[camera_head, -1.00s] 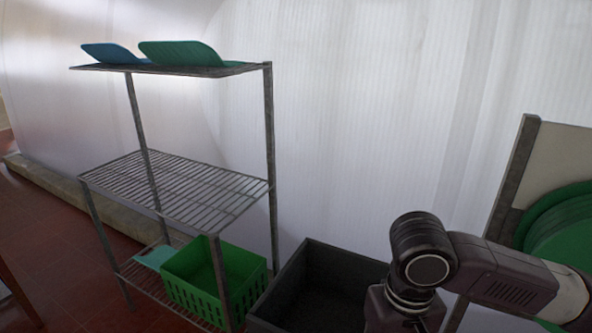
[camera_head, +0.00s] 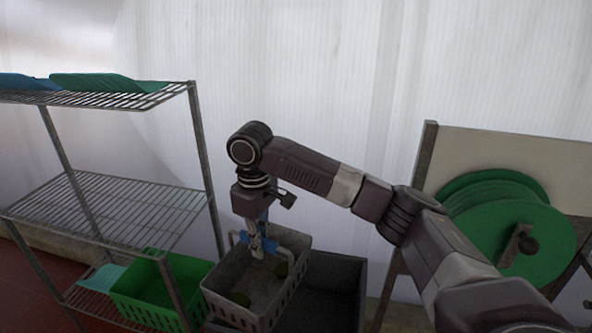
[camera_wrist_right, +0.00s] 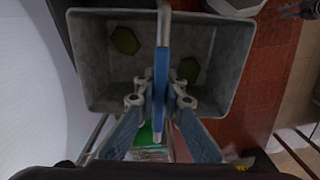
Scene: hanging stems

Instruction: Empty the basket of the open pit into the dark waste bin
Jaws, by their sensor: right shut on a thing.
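My right gripper (camera_head: 257,246) is shut on the handle of the grey basket (camera_head: 228,309). The basket hangs roughly upright, beside and partly in front of the dark waste bin (camera_head: 340,270). In the right wrist view the basket (camera_wrist_right: 84,62) shows from above, with two green pieces (camera_wrist_right: 125,40) (camera_wrist_right: 188,70) on its floor. The blue fingers (camera_wrist_right: 160,105) close at its handle. The basket hides the bin's left part, and I cannot tell how far it overlaps the bin's opening. My left gripper is not in view.
A wire shelf rack (camera_head: 110,210) stands at the left, with a green crate (camera_head: 150,305) on its low shelf close to the basket. Green (camera_head: 105,83) and blue (camera_head: 20,81) trays lie on top. A green hose reel (camera_head: 510,235) stands at the right. A pale wall is behind.

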